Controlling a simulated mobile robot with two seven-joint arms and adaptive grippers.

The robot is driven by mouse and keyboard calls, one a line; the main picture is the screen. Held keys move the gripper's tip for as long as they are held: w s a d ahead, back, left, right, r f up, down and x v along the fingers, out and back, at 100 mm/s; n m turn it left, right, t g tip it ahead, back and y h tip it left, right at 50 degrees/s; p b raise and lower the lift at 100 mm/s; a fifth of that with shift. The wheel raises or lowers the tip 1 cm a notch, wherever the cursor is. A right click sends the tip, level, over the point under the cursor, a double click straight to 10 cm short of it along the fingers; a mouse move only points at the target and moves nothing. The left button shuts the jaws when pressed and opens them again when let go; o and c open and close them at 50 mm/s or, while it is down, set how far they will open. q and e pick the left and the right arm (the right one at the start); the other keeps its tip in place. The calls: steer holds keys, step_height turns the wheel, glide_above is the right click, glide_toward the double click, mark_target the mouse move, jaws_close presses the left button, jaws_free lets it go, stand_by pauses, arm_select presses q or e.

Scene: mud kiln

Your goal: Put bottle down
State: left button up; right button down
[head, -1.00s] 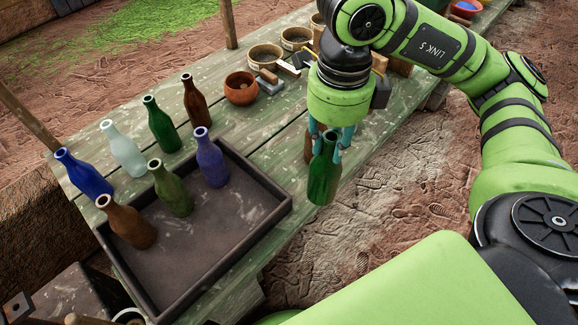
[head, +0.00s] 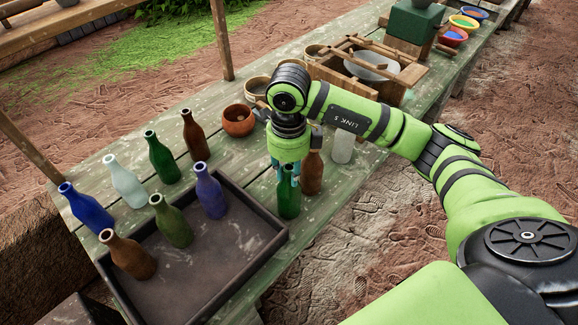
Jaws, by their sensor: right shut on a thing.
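My right gripper (head: 284,170) points down and is shut on a green bottle (head: 289,201), which is upright just right of the tray's right corner. I cannot tell whether its base touches the table (head: 334,181). A brown bottle (head: 312,175) stands close behind it to the right, and a whitish bottle (head: 343,147) stands farther right. The dark tray (head: 264,246) holds a brown bottle (head: 132,257), an olive-green bottle (head: 172,224) and a purple bottle (head: 211,193). My left gripper is not in view.
Behind the tray stand a blue bottle (head: 87,210), a pale bottle (head: 125,182), a green bottle (head: 163,160) and a brown bottle (head: 195,138). An orange-brown bowl (head: 238,121) and a wooden frame box (head: 365,72) sit farther back. The tray's front right is bare.

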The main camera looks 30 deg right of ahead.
steer(key=shift+f+b, duration=0.35)
steer(key=c, duration=1)
jaws_free()
steer(key=shift+r, duration=0.1)
steer(key=shift+r, duration=0.1)
steer(key=shift+r+p, duration=0.2)
steer(key=shift+p, duration=0.25)
step_height(320, 180, up, 4)
steer(key=shift+w+r+b, duration=0.1)
steer(key=shift+r+b, duration=0.05)
steer(key=shift+b, duration=0.85)
step_height(320, 180, up, 6)
steer(key=shift+r, duration=0.7)
